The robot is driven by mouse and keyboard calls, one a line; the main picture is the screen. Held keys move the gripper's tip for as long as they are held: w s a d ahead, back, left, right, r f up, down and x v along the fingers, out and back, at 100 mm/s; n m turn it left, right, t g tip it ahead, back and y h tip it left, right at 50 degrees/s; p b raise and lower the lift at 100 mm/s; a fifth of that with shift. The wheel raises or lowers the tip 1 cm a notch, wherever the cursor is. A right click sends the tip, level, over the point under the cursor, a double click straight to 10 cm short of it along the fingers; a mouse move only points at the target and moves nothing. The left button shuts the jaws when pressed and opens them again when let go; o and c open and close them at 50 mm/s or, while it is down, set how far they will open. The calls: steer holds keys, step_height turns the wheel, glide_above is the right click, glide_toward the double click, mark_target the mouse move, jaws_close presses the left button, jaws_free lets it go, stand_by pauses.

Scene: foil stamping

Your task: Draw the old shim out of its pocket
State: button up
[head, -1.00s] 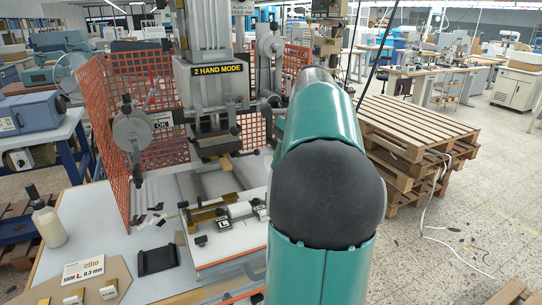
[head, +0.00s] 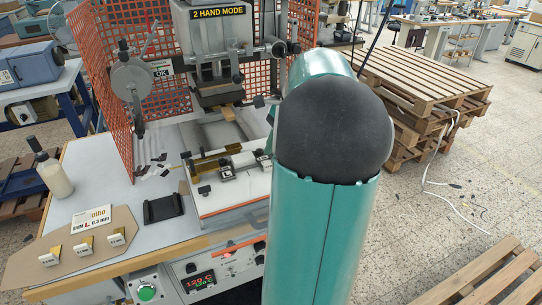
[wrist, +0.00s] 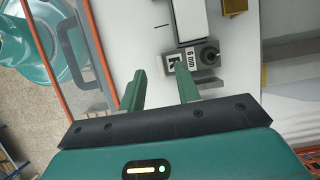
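My gripper (wrist: 160,84) shows in the wrist view with its two green fingers apart and nothing between them. Just past the fingertips is a grey block labelled "R" and "6 mm" (wrist: 182,63), with a black knob (wrist: 208,57) at its right. The block sits on a white plate (wrist: 140,30). In the head view the fixture (head: 240,162) stands on the white plate under the press, and my arm covers its right end and hides my gripper. I cannot make out the old shim or its pocket in either view.
On the bench are a black tray (head: 163,208), a "SHIM L 0.3 mm" card (head: 91,219), a board with several small blocks (head: 40,262) and a bottle (head: 55,178).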

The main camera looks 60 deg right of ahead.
steer(key=shift+x, duration=1.15)
jaws_close()
steer(key=shift+s+a, duration=0.4)
steer(key=shift+s, duration=0.3)
steer(key=shift+s+a, duration=0.45)
steer(key=shift+s, duration=0.25)
steer(key=shift+s+a, duration=0.4)
steer(key=shift+s, duration=0.35)
steer(key=shift+s+a+r, duration=0.4)
steer(key=shift+s+r, duration=0.25)
steer(key=shift+r, duration=0.15)
steer(key=shift+s+a+r, duration=0.35)
steer(key=shift+s+r, duration=0.3)
steer(key=shift+r, duration=0.1)
